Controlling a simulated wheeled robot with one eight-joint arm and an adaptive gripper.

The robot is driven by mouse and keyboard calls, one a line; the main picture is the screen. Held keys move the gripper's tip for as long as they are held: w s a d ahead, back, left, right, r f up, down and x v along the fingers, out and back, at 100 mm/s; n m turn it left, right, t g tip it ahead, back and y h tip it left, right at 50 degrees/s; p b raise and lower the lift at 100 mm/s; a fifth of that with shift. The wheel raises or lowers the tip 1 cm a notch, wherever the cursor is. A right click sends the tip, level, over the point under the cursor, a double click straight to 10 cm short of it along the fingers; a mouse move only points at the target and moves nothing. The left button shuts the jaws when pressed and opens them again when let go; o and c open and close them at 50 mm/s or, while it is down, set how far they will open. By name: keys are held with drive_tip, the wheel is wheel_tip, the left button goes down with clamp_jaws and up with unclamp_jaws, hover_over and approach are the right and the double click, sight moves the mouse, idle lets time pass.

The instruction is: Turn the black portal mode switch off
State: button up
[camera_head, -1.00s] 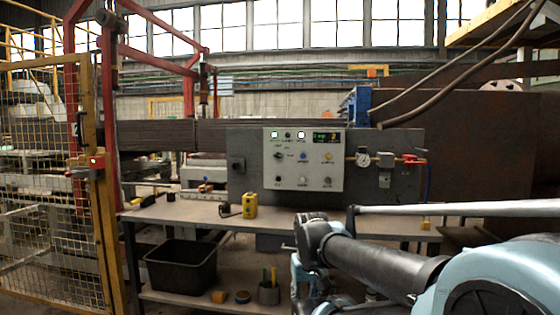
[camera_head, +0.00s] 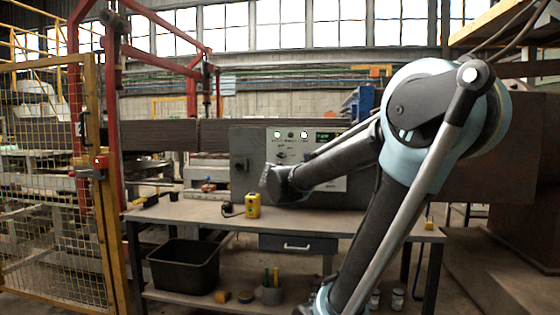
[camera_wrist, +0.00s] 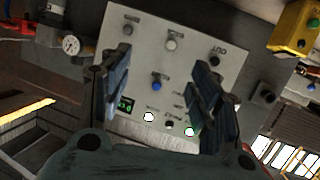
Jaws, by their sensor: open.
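A pale control panel (camera_head: 338,185) faces me above the workbench, with its lower middle behind my arm. In the wrist view the panel (camera_wrist: 190,22) appears upside down. It carries a blue button (camera_wrist: 157,85), a black knob (camera_wrist: 215,60) and two greyer knobs. A further dark control lies partly behind the right finger. The labels are too small to read, so I cannot tell which control is the portal mode switch. My gripper (camera_wrist: 163,60) is open and empty, its fingers spread before the panel. In the head view my gripper (camera_head: 272,181) is at the panel's lower left.
A yellow box (camera_head: 252,205) stands on the workbench (camera_head: 195,211), below the panel's left. A black bin (camera_head: 182,268) sits on the lower shelf. A grey box with a knob (camera_wrist: 265,95) is beside the panel. A gauge (camera_wrist: 71,44) is on the other side.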

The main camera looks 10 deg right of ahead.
sight(281, 156)
drive_tip(key=w+a+r+n+t+y, duration=0.15)
drive_tip(key=w+a+r+t, duration=0.25)
drive_tip(key=w+a+r, duration=0.4)
drive_tip(key=shift+m, duration=0.25)
drive_tip(key=x, duration=1.1)
drive_tip(key=a+f+x, duration=0.1)
drive_tip(key=x, duration=0.5)
drive_tip(key=shift+w, duration=0.15)
drive_tip(key=c, duration=1.1)
